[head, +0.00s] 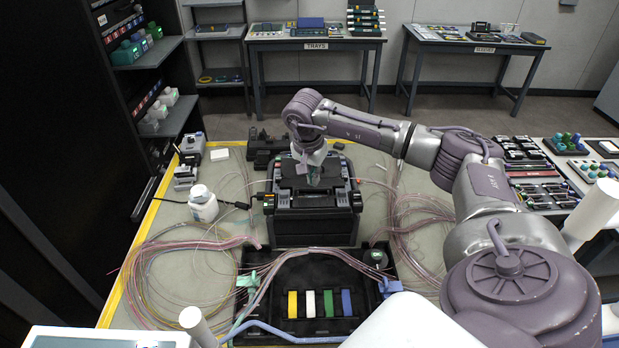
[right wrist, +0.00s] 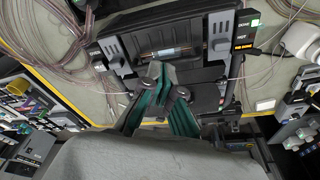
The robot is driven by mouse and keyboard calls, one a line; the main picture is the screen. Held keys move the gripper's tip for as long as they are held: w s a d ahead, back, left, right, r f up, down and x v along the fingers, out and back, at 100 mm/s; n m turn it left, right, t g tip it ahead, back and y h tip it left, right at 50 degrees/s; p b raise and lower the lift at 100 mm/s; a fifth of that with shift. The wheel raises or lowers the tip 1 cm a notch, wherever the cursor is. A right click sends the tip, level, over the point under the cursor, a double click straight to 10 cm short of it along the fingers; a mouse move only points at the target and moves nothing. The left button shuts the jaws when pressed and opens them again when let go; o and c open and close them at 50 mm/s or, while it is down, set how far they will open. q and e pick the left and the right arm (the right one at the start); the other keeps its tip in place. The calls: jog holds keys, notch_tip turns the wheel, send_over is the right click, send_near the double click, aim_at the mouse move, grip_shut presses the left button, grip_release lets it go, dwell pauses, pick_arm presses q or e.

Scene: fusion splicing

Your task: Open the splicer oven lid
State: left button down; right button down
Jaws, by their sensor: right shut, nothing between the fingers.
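The fusion splicer (head: 313,215) is a dark boxy machine in the middle of the workbench. Its dark top with the lid area (head: 296,184) faces up, and my right gripper (head: 315,181) is over it, pointing down. In the right wrist view the splicer (right wrist: 168,37) fills the upper middle, with a recessed bay and a small lit strip in it. My right gripper (right wrist: 165,75) is shut and empty, its green fingertips close to the splicer top. I cannot tell whether they touch it, or whether the oven lid is open. My left gripper is not in view.
A black tray (head: 262,310) with yellow, white, green and blue blocks lies in front of the splicer. Fibre coils (head: 165,275) lie on both sides. A white bottle (head: 203,205) stands left of the splicer. A dark rack (head: 70,150) rises at the left.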

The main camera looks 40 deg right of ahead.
notch_tip(320, 180, up, 7)
jog(key=s+a+p, duration=0.1)
jog(key=s+p, duration=0.1)
jog(key=p, duration=0.2)
jog(key=shift+a+p, duration=0.35)
jog(key=shift+a, duration=0.05)
dwell(0.9)
